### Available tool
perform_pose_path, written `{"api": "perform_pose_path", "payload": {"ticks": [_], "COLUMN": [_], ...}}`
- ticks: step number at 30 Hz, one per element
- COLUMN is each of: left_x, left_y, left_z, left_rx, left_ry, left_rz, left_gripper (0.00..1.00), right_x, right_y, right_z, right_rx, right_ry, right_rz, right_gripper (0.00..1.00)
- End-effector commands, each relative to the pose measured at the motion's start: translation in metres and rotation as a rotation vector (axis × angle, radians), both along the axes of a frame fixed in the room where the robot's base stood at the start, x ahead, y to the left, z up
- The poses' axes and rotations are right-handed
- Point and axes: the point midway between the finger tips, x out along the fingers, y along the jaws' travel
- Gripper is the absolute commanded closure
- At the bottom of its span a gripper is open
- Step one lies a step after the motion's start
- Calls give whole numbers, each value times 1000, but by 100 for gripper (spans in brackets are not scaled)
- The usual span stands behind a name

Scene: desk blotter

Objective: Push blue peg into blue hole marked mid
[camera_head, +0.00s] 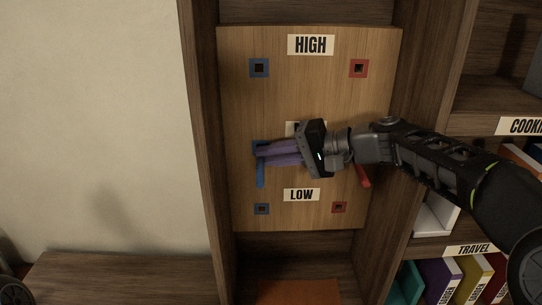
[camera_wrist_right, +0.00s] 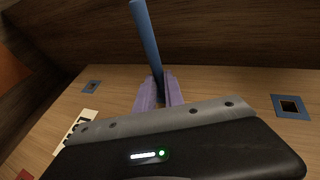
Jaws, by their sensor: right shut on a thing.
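A wooden board (camera_head: 330,100) stands upright in the shelf, with HIGH and LOW labels and a middle label mostly hidden behind my right gripper. My right gripper (camera_head: 258,155) is shut on the blue peg (camera_head: 261,173), in front of the middle of the board's left column. The peg points downward in the head view and sticks out past the purple fingers in the right wrist view (camera_wrist_right: 147,40). The blue square of the middle hole (camera_head: 257,146) is mostly covered by the fingers. I cannot tell whether the peg touches the board. My left gripper is out of view.
Blue holes also sit beside HIGH (camera_head: 259,68) and LOW (camera_head: 262,209). Red holes sit at upper right (camera_head: 359,68) and lower right (camera_head: 339,207). A red peg (camera_head: 362,176) shows below my right arm. Shelves with books (camera_head: 440,280) stand at right.

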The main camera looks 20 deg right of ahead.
Motion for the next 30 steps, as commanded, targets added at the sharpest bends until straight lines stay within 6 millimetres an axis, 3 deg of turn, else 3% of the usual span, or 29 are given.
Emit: {"api": "perform_pose_path", "payload": {"ticks": [2,3,12,23,30], "left_x": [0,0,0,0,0], "left_y": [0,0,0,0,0], "left_z": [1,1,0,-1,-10], "left_rx": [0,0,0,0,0], "left_ry": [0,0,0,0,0], "left_rz": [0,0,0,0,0], "left_gripper": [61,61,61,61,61], "right_x": [2,2,1,-2,-26], "right_y": [-1,0,0,1,7], "right_z": [1,0,0,-1,-1], "right_rx": [-1,-1,0,0,0], "right_ry": [-1,-1,0,0,-2], "right_rz": [0,0,0,0,1], "right_gripper": [100,84,61,61,61]}}
